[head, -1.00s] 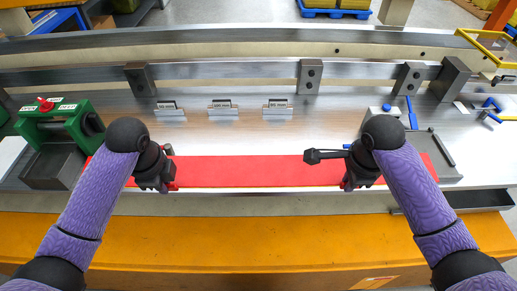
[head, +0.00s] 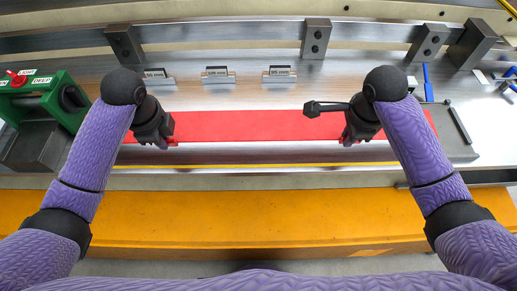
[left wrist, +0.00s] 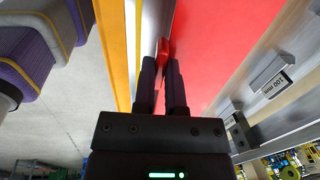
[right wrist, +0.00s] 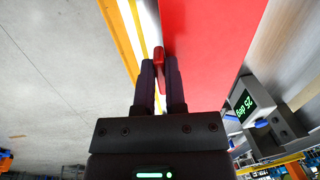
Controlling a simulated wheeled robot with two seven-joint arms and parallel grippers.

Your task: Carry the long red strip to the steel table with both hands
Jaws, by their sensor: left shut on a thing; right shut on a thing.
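The long red strip (head: 250,125) lies lengthwise over the steel table (head: 220,97), level in the head view. I cannot tell whether it touches the table or is just above it. My left gripper (head: 163,145) is shut on a small red tab (left wrist: 162,47) at the strip's near edge, toward its left end. My right gripper (head: 349,141) is shut on a similar red tab (right wrist: 159,54) at the near edge, toward the right end. The strip's left end is partly hidden by my left arm. The strip's broad face (right wrist: 205,35) fills much of the right wrist view.
Several labelled gauge blocks (head: 217,77) stand behind the strip. A green device (head: 45,95) is at the left. Steel blocks (head: 316,38) sit along the back rail. A grey plate (head: 455,145) lies near the strip's right end. A yellow beam (head: 250,218) runs in front.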

